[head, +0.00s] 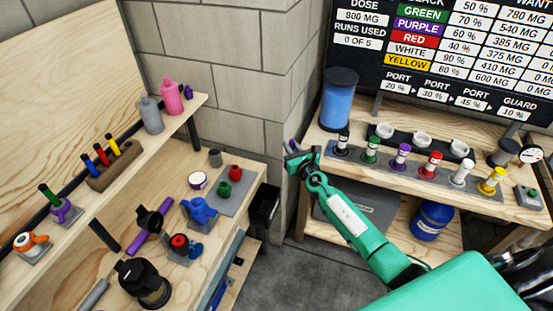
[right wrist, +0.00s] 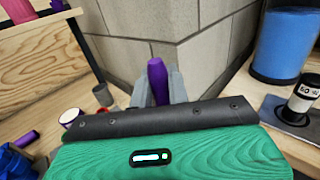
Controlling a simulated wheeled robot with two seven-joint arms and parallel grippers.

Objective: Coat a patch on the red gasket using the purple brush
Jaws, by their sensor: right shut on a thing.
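My right gripper (head: 298,154) is raised in front of the wall corner, between the two benches. It is shut on a purple handle, taken as the purple brush (right wrist: 157,80), which stands up between the fingers in the right wrist view. Its bristles cannot be made out. On the left bench, a red ring with a dark centre (head: 180,241) sits by blue parts, and small red pieces (head: 235,172) lie on a grey plate. I cannot tell which is the red gasket. The gripper is well apart from them all. My left gripper is not in view.
A wooden block (head: 115,165) holds several coloured handles on the left shelf. A dark-lidded jar (head: 145,284) and a purple rod (head: 150,236) are on the left bench. The right bench carries a blue canister (head: 339,105) and several small labelled bottles (head: 402,156).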

